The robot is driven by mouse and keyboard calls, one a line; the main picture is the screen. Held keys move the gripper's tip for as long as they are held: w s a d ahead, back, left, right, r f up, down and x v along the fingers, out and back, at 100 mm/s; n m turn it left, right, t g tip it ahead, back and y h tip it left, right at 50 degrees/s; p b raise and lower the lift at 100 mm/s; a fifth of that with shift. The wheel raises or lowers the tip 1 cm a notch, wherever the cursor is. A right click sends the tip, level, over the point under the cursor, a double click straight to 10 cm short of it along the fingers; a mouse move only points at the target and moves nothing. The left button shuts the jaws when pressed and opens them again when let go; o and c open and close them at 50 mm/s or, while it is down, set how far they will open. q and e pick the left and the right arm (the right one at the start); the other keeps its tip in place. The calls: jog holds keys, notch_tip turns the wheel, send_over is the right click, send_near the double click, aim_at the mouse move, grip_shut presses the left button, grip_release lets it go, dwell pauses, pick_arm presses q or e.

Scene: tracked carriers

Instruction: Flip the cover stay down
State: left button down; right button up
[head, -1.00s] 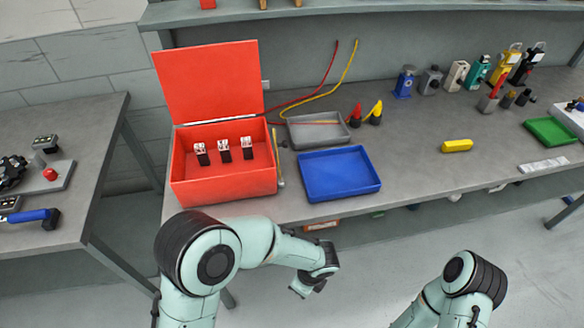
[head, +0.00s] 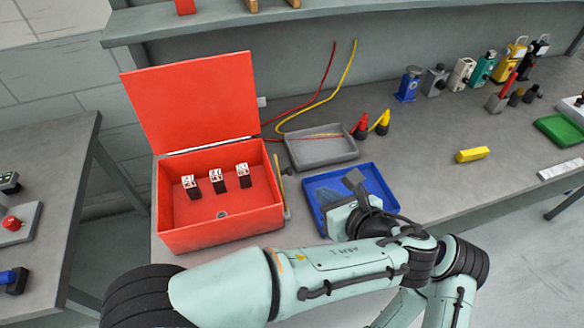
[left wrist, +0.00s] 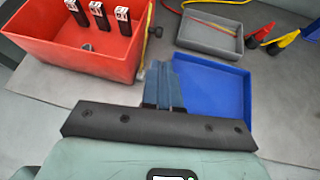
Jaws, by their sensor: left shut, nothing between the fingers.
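The red box (head: 168,215) stands on the bench with its red lid (head: 190,100) open and tilted back. The cover stay (head: 281,185) looks like a thin, pale yellowish rod beside the box's right outer wall; its exact pose and where it joins are hard to make out. Part of it shows in the left wrist view (left wrist: 149,35). My left gripper (head: 324,194) is over the blue tray, right of the stay and apart from it. Its fingers (left wrist: 164,70) are together and empty in the left wrist view. My right gripper is not in view.
Several small black-and-white devices (head: 216,180) sit in the box. The blue tray (head: 372,170) and grey tray (head: 345,155) lie to the right. Red and yellow cables (head: 300,110) run behind. A yellow block (head: 472,155) lies on clear bench. A shelf (head: 210,22) overhangs the back.

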pick_arm(q)
jog(key=shift+s+d, duration=0.1)
jog(key=shift+s, duration=0.1)
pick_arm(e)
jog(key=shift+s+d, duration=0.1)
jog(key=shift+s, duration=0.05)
pick_arm(q)
jog(key=b+x, duration=0.1)
jog(key=x, duration=1.3)
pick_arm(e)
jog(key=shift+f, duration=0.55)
pick_arm(q)
jog(key=shift+w+r, duration=0.1)
jog(key=shift+w, duration=0.05)
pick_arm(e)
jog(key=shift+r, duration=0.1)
